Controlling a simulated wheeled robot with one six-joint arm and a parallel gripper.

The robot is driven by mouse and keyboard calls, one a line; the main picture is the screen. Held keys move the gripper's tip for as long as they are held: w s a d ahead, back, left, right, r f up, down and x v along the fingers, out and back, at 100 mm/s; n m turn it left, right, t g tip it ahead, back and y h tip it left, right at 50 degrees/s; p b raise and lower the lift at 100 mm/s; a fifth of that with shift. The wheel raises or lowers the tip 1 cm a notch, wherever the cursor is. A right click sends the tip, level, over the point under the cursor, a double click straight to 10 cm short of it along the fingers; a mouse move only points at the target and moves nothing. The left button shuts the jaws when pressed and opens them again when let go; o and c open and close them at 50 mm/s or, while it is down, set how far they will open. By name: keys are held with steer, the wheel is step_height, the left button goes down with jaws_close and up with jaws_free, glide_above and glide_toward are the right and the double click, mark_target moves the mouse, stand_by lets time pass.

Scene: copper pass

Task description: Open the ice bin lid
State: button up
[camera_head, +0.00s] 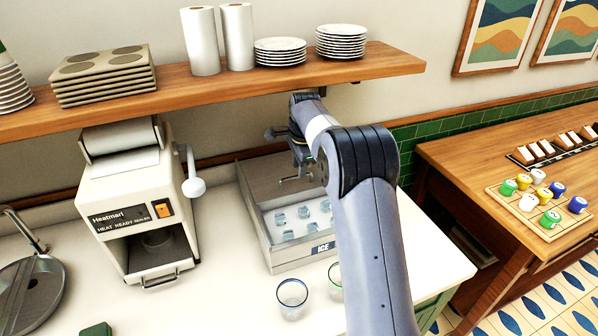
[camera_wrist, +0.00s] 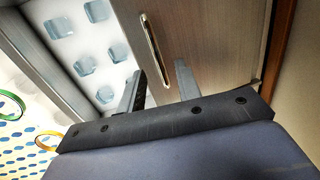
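The ice bin (camera_head: 291,262) is a pale box with an "ICE" label on the counter. Ice cubes (camera_head: 304,213) show uncovered in its front part. The lid (camera_head: 258,180) is a grey-brown panel at the rear of the bin; I cannot tell whether it lies flat or stands tilted. In the wrist view the lid (camera_wrist: 212,35) has a slim metal handle (camera_wrist: 151,45). My gripper (camera_head: 290,179) is over the lid, partly hidden by my arm. In the wrist view its fingers (camera_wrist: 161,85) are apart beside the handle's near end; contact is unclear.
A heat sealer (camera_head: 140,215) stands left of the bin. Two glasses (camera_head: 292,297) stand in front of it. A wooden shelf (camera_head: 215,86) with plates and paper rolls hangs above my gripper. A wooden table (camera_head: 480,165) with a game board is at right.

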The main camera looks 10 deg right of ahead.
step_height(320, 180, up, 9)
steer(key=s+b, duration=0.1)
steer(key=shift+s+d+f, duration=0.2)
steer(key=shift+s, duration=0.15)
steer(key=shift+f, duration=0.1)
steer(key=f, duration=0.3)
steer(key=w+f+p, duration=0.1)
steer(key=f, duration=0.2)
steer(key=w+f+p, duration=0.1)
steer(key=f, duration=0.3)
steer(key=shift+a, duration=0.25)
steer(key=shift+s+f, duration=0.1)
steer(key=shift+f, duration=0.2)
steer(key=shift+s+d+b, duration=0.15)
steer(key=shift+s+b, duration=0.15)
steer(key=shift+s, duration=0.15)
steer(key=shift+r, duration=0.1)
